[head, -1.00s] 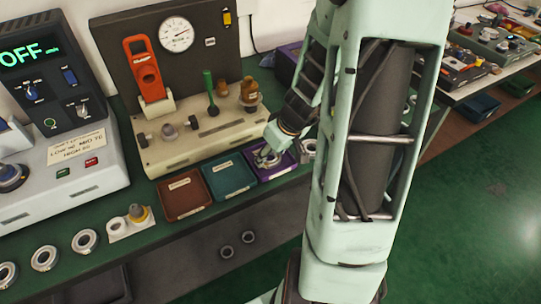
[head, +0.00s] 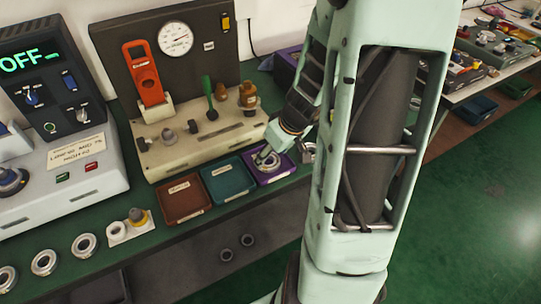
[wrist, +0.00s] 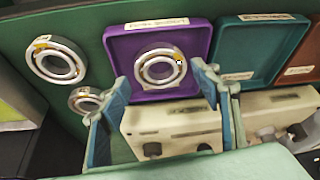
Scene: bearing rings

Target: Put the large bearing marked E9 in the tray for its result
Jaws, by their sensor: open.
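A large metal bearing ring (wrist: 160,69) lies flat inside the purple tray (wrist: 122,46), near its middle, with a small orange-and-white mark on its rim that I cannot read. The purple tray (head: 284,171) also shows in the head view with the ring (head: 269,160) in it. My gripper (wrist: 163,88) is open and empty, its two fingers apart on either side of the ring in the wrist picture. In the head view my gripper (head: 262,154) is over the purple tray and partly covers it.
A teal tray (head: 228,181) and a red-brown tray (head: 183,202) stand beside the purple one. Two more rings, a larger (wrist: 57,60) and a smaller (wrist: 84,99), lie beside the purple tray. The gauge stand (head: 200,145) is close behind the trays.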

